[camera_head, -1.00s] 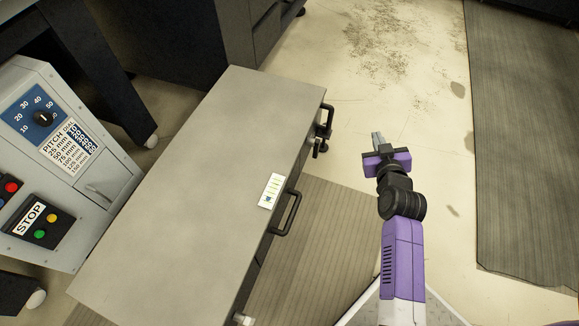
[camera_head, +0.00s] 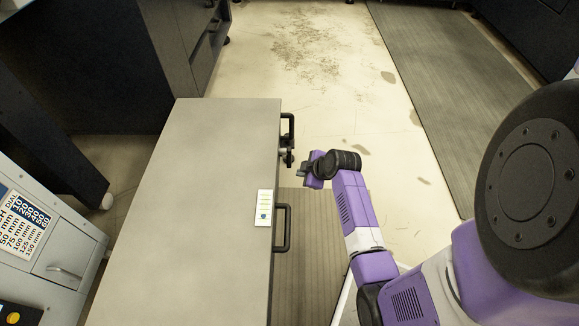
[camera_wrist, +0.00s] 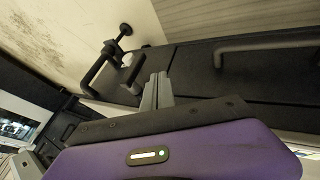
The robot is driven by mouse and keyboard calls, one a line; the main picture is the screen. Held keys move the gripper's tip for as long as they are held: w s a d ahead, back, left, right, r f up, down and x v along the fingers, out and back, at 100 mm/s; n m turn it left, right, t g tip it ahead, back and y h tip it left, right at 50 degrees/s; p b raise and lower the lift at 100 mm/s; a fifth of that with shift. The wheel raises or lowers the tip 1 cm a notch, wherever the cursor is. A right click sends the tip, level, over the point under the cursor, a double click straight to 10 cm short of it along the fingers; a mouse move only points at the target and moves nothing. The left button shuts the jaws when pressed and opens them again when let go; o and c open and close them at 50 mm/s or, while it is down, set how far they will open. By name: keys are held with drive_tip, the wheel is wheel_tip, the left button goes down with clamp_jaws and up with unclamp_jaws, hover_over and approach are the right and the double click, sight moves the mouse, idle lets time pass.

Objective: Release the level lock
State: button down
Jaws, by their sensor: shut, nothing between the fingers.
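A black lever fitting (camera_head: 287,154), which looks like the level lock, sits on the right side of the grey-topped cabinet (camera_head: 190,220), just below the upper black handle (camera_head: 291,128). In the wrist view the fitting (camera_wrist: 131,74) shows as a short black lever with a round knob (camera_wrist: 125,30) beyond it. My gripper (camera_head: 304,168) is just right of the fitting. In the wrist view my gripper's grey fingers (camera_wrist: 156,88) are shut and empty, their tips close beside the lever. I cannot tell whether they touch it.
A second black handle (camera_head: 285,228) sticks out further along the same side. A white label (camera_head: 264,207) lies on the top. A grey control console (camera_head: 40,255) stands at left. Dark machines stand behind. The floor to the right has a grey mat (camera_head: 430,80).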

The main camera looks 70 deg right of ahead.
sight(289, 158)
drive_tip(key=w+d+f+b, duration=0.6)
drive_tip(key=f+b, duration=0.2)
drive_tip(key=shift+w+d, duration=0.35)
drive_tip(key=shift+a, duration=0.1)
idle(0.6)
